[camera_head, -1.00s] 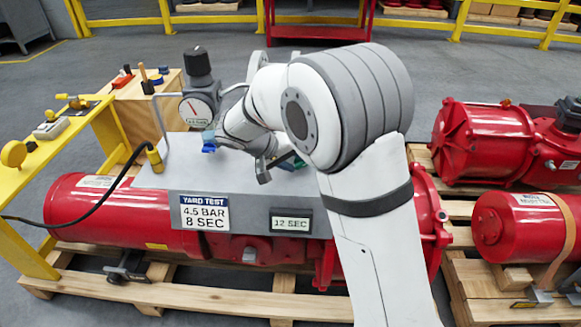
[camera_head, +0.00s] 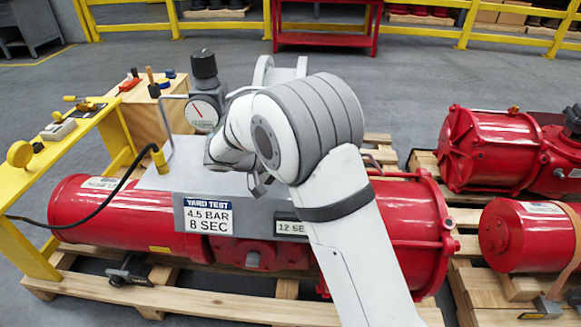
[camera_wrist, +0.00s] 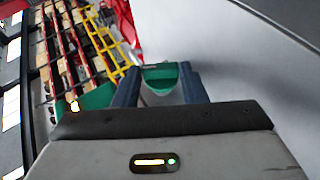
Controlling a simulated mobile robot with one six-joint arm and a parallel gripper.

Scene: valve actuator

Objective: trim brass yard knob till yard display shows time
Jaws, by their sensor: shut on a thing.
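The yard display (camera_head: 291,228) on the grey panel front reads "12 SE"; my arm covers its right end. The placard (camera_head: 208,215) to its left reads "YARD TEST 4.5 BAR 8 SEC". In the wrist view my gripper (camera_wrist: 160,80) has its two dark blue fingers shut on a small green-edged thing (camera_wrist: 160,72). I cannot tell whether this is the brass yard knob; no brass colour shows on it. In the head view my wrist hides the fingertips, above the grey panel's top, right of the pressure gauge (camera_head: 203,112).
The red actuator (camera_head: 120,212) lies on a wooden pallet (camera_head: 190,302). A black-capped regulator (camera_head: 204,66) stands above the gauge. A black hose (camera_head: 110,188) runs from the yellow bench (camera_head: 75,130) at left. More red actuators (camera_head: 495,145) sit at right.

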